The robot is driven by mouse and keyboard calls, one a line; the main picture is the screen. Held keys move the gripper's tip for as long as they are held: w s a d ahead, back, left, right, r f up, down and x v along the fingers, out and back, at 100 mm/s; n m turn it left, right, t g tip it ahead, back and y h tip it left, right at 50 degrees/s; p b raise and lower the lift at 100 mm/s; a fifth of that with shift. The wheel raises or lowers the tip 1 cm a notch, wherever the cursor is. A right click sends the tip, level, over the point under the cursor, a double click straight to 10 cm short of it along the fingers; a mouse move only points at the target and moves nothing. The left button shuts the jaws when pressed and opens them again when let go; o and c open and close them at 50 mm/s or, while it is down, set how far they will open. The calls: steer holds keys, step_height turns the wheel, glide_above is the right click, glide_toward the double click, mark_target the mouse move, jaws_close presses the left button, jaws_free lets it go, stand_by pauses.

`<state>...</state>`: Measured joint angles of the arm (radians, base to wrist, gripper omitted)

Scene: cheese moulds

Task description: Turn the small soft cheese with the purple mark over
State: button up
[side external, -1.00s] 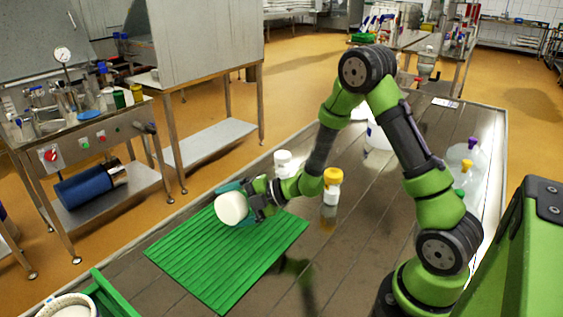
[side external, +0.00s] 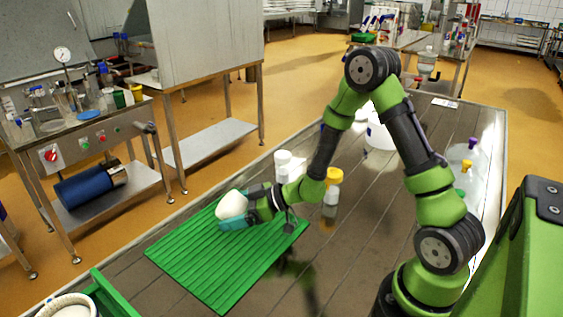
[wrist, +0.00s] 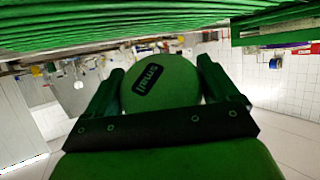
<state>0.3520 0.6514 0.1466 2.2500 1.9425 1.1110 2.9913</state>
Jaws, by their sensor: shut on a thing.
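My gripper (side external: 236,220) is shut on a small cheese (side external: 231,205), white and rounded in the side view. It holds the cheese tilted, low over the green ribbed mat (side external: 195,265). In the wrist view the cheese (wrist: 175,85) is a round disc between both fingers (wrist: 172,95), looking green in this light. Its visible face carries a dark patch with the word "small"; I cannot make out purple on it. The mat (wrist: 120,28) fills the top of the wrist view, which is upside down. I cannot tell whether the cheese touches the mat.
A yellow-capped bottle (side external: 332,190) and white-lidded jars (side external: 284,165) stand just beyond the mat, near my forearm. A green crate (side external: 105,295) and a white tub (side external: 68,306) are at the front left. The front part of the mat is bare.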

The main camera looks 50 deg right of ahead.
stand_by(0.3)
steer(key=o, duration=0.6)
steer(key=shift+s+d, duration=0.7)
steer(key=shift+s, duration=0.25)
steer(key=shift+s+d, duration=0.65)
steer(key=shift+s, duration=0.3)
steer(key=shift+s+d, duration=0.7)
steer(key=shift+s, duration=0.25)
